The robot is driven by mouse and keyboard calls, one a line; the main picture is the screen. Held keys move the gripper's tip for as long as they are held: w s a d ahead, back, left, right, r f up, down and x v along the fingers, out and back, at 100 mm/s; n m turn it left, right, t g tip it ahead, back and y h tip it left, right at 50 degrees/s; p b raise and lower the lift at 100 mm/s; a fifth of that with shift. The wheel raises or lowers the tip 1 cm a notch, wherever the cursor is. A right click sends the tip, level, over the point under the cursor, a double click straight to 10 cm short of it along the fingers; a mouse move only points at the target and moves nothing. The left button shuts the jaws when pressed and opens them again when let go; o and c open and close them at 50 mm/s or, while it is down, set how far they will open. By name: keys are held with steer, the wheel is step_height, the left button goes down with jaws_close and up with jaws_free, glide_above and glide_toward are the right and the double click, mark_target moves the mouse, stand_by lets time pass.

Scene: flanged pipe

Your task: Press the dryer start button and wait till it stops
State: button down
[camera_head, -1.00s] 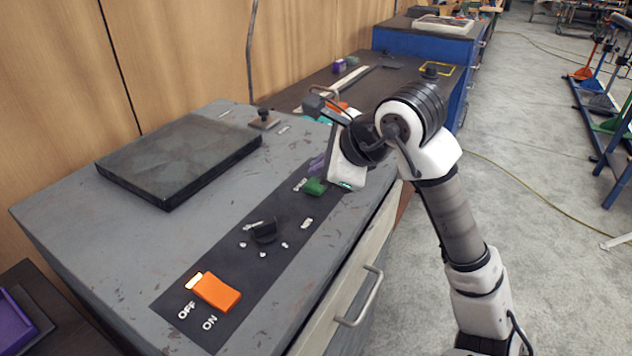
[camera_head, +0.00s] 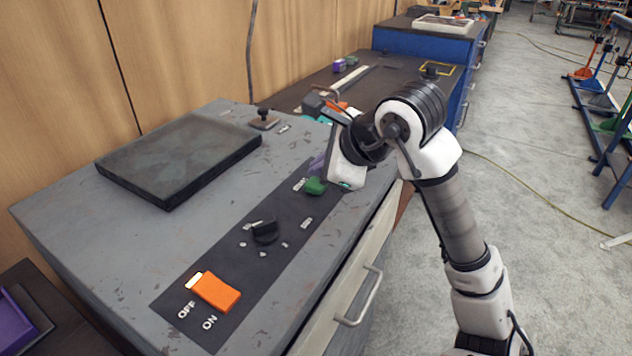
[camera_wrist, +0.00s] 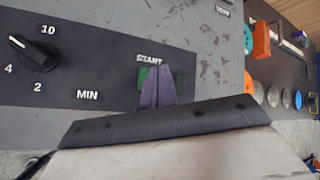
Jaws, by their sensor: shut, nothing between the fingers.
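The grey dryer (camera_head: 85,220) fills the left of the head view, with a dark control strip along its front. The green start button (camera_head: 314,186) is near the strip's far end; in the wrist view the green button (camera_wrist: 146,82) shows under the START label, partly hidden by my fingers. My gripper (camera_wrist: 158,72) is shut, with nothing between its purple fingers. Its fingertips are over or at the button; I cannot tell whether they touch it. A black timer dial (camera_head: 264,231) also shows in the wrist view (camera_wrist: 18,43). The orange OFF/ON switch (camera_head: 217,291) is at the near end.
A dark flat plate (camera_head: 180,155) lies on the dryer top. A small black knob clamp (camera_head: 264,118) stands behind it. A dark bench (camera_head: 300,95) with tools and a blue cabinet (camera_head: 405,45) lie beyond.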

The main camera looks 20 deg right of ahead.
steer(key=shift+f, duration=0.2)
steer(key=shift+f+b, duration=0.25)
steer(key=shift+b, duration=0.4)
steer(key=shift+f+b, duration=0.45)
steer(key=shift+b, duration=0.2)
stand_by(0.3)
steer(key=shift+r, duration=0.1)
steer(key=shift+r+p, duration=0.3)
steer(key=shift+r, duration=0.55)
steer(key=shift+r+p, duration=1.3)
steer(key=shift+r, duration=1.25)
steer(key=shift+f, duration=0.1)
